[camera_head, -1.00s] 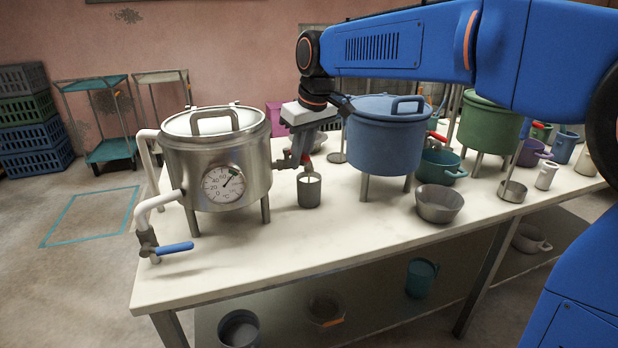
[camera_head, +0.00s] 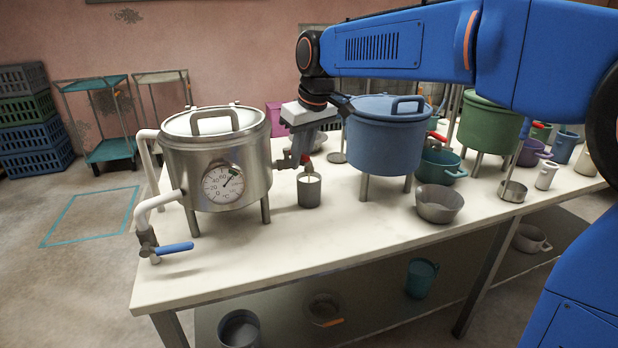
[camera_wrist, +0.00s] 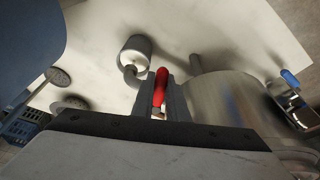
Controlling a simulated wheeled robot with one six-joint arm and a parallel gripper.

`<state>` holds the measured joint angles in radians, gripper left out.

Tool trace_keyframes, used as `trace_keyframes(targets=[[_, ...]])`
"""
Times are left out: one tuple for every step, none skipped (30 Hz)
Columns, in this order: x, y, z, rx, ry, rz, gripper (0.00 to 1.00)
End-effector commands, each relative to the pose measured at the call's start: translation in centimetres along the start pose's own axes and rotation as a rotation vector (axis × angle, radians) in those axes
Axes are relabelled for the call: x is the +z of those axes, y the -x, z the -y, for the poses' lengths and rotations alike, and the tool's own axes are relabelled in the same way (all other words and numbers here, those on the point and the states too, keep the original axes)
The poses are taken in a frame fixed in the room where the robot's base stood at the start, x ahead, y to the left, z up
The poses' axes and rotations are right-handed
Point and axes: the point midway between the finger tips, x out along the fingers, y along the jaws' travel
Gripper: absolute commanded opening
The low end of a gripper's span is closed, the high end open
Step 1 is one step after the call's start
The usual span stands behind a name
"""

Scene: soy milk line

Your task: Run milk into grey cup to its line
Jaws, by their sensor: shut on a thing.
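The grey cup (camera_head: 309,190) stands upright on the white table under the spout of the steel pot (camera_head: 217,165). White milk shows inside near its rim; its line cannot be made out. It also shows in the wrist view (camera_wrist: 136,48), partly behind the spout. My gripper (camera_head: 304,150) is at the tap on the pot's right side, above the cup. In the wrist view my gripper (camera_wrist: 160,100) is shut on the red tap handle (camera_wrist: 160,86). Whether milk is running is too small to tell.
A blue pot (camera_head: 385,140) on legs stands right of the cup, close to my arm. A grey bowl (camera_head: 439,204) sits at the table's front. A blue-handled tap (camera_head: 174,248) is at the pot's left. The table front is clear between them.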

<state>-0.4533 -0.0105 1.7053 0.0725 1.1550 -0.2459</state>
Motion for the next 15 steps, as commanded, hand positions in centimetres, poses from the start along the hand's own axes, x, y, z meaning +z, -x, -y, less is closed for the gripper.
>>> trace_keyframes(targets=[[-0.01,0.02,0.0,0.0,0.0,-0.001,0.0],[-0.01,0.02,0.01,0.0,0.0,-0.001,0.0],[-0.01,0.02,0.0,0.0,0.0,-0.001,0.0],[-0.01,0.02,0.0,0.0,0.0,-0.001,0.0],[-0.01,0.02,0.0,0.0,0.0,-0.001,0.0],[-0.01,0.02,0.0,0.0,0.0,-0.001,0.0],[-0.01,0.02,0.01,0.0,0.0,-0.001,0.0],[-0.01,0.02,0.01,0.0,0.0,-0.001,0.0],[-0.01,0.02,0.01,0.0,0.0,-0.001,0.0],[-0.01,0.02,0.0,0.0,0.0,-0.001,0.0],[-0.01,0.02,0.0,0.0,0.0,0.0,0.0],[-0.02,0.02,0.01,0.0,-0.001,-0.001,0.0],[-0.02,0.02,0.04,0.001,-0.003,0.0,0.0],[-0.03,0.02,0.09,0.003,-0.008,0.0,0.0],[-0.04,0.01,0.18,0.008,-0.022,0.0,0.0]])
